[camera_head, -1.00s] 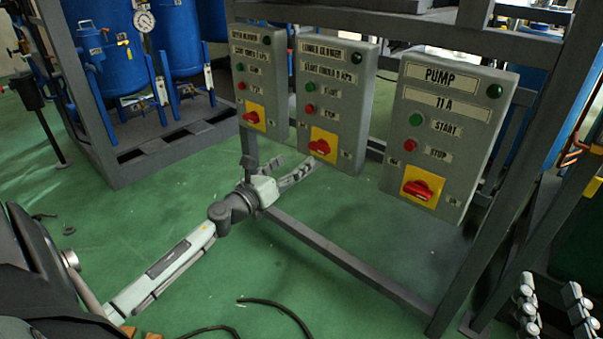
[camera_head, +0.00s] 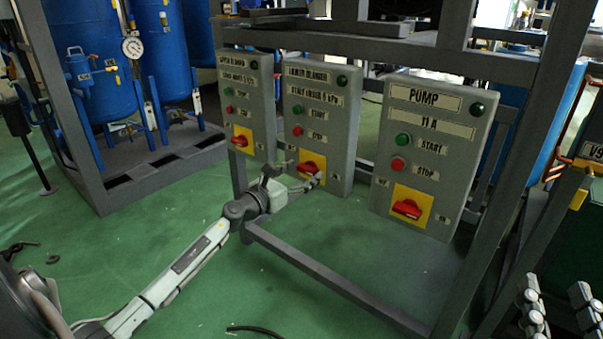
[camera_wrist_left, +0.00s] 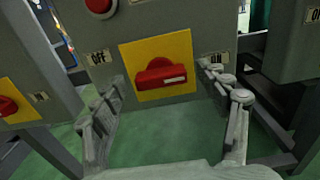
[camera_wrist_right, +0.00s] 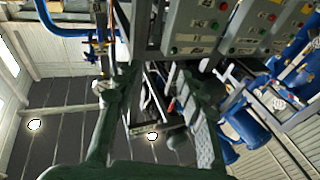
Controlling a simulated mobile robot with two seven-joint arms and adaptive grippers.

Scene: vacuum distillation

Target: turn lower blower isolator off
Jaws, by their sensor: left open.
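The lower blower box (camera_head: 322,115) is the middle of three grey control boxes. Its isolator is a red handle (camera_head: 308,167) on a yellow plate (camera_wrist_left: 184,48). My left gripper (camera_head: 301,174) is open just in front of the isolator. Its fingers (camera_wrist_left: 162,82) stand apart on either side of the yellow plate, with no visible hold on the handle. My right gripper (camera_head: 558,288) is open and empty, low at the right.
The left box (camera_head: 248,105) and the PUMP box (camera_head: 433,145) carry similar red isolators on either side. A grey frame bar (camera_head: 330,280) runs low beneath the boxes. A frame post (camera_head: 500,180) stands at the right. Green floor lies open before the frame.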

